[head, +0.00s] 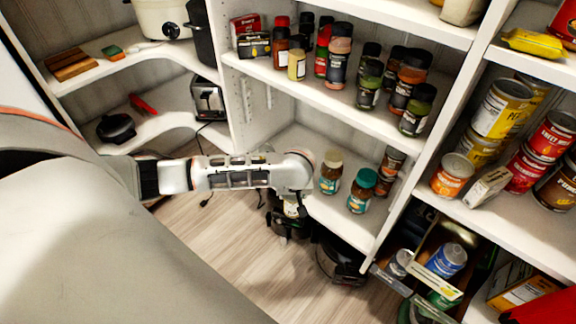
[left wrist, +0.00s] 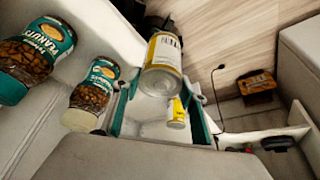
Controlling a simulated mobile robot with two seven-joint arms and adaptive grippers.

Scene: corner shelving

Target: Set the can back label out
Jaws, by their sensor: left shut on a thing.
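My left gripper (head: 287,222) is shut on a can (head: 293,207), below the end of my left arm and in front of the low shelf. In the head view the arm hides most of the can. In the left wrist view the can (left wrist: 163,66) is tilted, with a pale, barcode-like label patch and yellow below. My right gripper is not in view. Several cans stand on the right shelf, including a yellow-labelled can (head: 500,107) and an orange-labelled can (head: 453,175).
Two nut jars, one tan-lidded (head: 330,172) and one teal-lidded (head: 362,190), stand on the low shelf close to my gripper. A small box (head: 488,187) leans beside the cans. Spice jars (head: 338,60) fill the shelf above.

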